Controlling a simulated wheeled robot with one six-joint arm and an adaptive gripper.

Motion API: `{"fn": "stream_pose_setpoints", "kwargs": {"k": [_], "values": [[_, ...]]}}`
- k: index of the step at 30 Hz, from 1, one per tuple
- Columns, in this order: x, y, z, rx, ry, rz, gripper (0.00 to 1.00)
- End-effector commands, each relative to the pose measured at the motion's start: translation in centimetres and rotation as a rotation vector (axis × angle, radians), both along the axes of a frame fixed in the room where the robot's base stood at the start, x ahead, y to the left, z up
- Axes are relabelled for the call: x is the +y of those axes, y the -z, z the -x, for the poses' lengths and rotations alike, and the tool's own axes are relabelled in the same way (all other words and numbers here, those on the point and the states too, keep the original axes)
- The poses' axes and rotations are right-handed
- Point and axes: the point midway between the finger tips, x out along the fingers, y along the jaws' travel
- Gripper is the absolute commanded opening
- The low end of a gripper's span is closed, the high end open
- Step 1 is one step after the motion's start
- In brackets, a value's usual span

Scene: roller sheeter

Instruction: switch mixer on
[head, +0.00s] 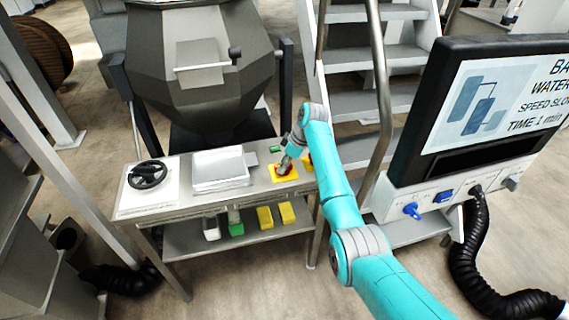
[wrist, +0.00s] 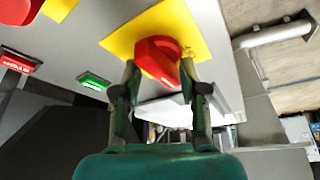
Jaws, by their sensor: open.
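A red rotary knob (wrist: 157,52) sits on a yellow square plate (wrist: 196,28) in the wrist view. My gripper (wrist: 159,68) is open, with one finger on each side of the knob's near end. I cannot tell whether the fingers touch it. In the head view my gripper (head: 286,163) points down at the yellow plate (head: 287,177) on the right end of the metal bench; it partly hides the knob. A dark grey faceted vessel (head: 200,75), seemingly the mixer, stands behind the bench. A lit green sign (wrist: 93,81) and a lit red sign (wrist: 18,60) show beside the plate.
A second red knob (wrist: 18,10) is at the wrist view's upper left corner. The bench also carries a black handwheel (head: 147,174) and a white box (head: 220,167). Metal stairs (head: 375,60) stand behind my arm, and a screen console (head: 490,110) stands at right.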

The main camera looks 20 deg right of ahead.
Motion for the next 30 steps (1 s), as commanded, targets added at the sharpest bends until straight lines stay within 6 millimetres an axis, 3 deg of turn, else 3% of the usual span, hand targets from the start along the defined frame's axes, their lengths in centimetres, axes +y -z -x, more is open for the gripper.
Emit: {"fn": "stream_pose_setpoints", "kwargs": {"k": [3,9,22,30], "values": [[0.0,-0.01,0.0,0.0,0.0,0.0,0.43],[-0.01,-0.03,0.0,0.0,0.0,0.0,0.0],[-0.02,0.03,0.06,0.0,0.039,0.001,0.0],[0.06,0.06,0.16,-0.001,0.2,0.002,0.0]]}}
